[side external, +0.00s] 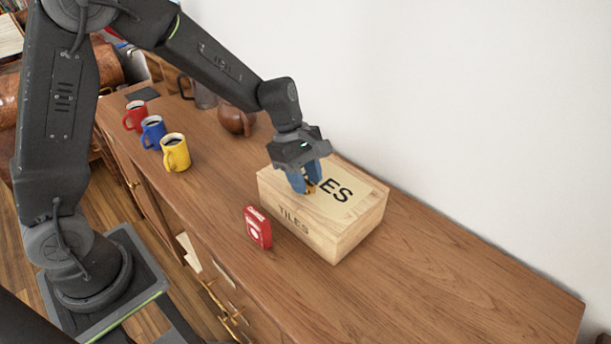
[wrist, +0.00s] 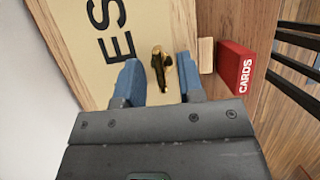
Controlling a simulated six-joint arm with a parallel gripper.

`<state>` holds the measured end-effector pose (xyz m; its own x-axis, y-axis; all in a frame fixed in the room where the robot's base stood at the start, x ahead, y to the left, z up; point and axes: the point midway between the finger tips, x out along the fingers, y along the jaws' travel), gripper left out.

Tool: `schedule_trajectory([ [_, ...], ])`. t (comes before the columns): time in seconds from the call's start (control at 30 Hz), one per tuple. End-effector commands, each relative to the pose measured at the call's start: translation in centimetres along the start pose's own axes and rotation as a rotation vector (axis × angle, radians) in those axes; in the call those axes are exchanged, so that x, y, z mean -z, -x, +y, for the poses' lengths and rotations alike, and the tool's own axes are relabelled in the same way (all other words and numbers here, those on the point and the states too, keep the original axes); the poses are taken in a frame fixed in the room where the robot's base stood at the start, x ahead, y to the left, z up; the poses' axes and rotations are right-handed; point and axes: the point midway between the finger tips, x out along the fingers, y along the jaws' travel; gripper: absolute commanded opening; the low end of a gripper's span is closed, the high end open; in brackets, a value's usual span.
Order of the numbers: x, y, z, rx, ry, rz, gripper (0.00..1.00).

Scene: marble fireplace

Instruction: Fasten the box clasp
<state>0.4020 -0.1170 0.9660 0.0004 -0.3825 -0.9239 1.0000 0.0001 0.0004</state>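The wooden box (side external: 335,225) marked TILES stands on the sideboard with its lid down flat. Its lid also shows in the wrist view (wrist: 80,30) with the black letters ES. A brass clasp (wrist: 158,68) sits near the lid's edge in the wrist view; it shows only as a small gold patch in the side view (side external: 310,188). My gripper (side external: 305,188) is over the lid near the front edge. Its blue fingers (wrist: 159,60) are open, one on each side of the clasp, with gaps visible. I cannot tell whether the clasp is fastened.
A red CARDS box (side external: 257,228) stands close in front of the wooden box. Red (side external: 135,117), blue (side external: 153,133) and yellow (side external: 175,153) mugs stand at the left. A brown round pot (side external: 236,119) is behind them. The sideboard's right end is clear; a white wall runs behind.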

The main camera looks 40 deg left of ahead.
Motion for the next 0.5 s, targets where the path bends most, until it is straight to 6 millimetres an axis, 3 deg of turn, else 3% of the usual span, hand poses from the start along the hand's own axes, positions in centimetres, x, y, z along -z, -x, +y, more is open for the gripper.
schedule_trajectory([
  [0.37, -0.01, 0.05, 0.01, 0.0, 0.0, 0.0, 0.02],
  [0.5, -0.01, 0.06, 0.01, 0.0, 0.0, 0.0, 0.0],
])
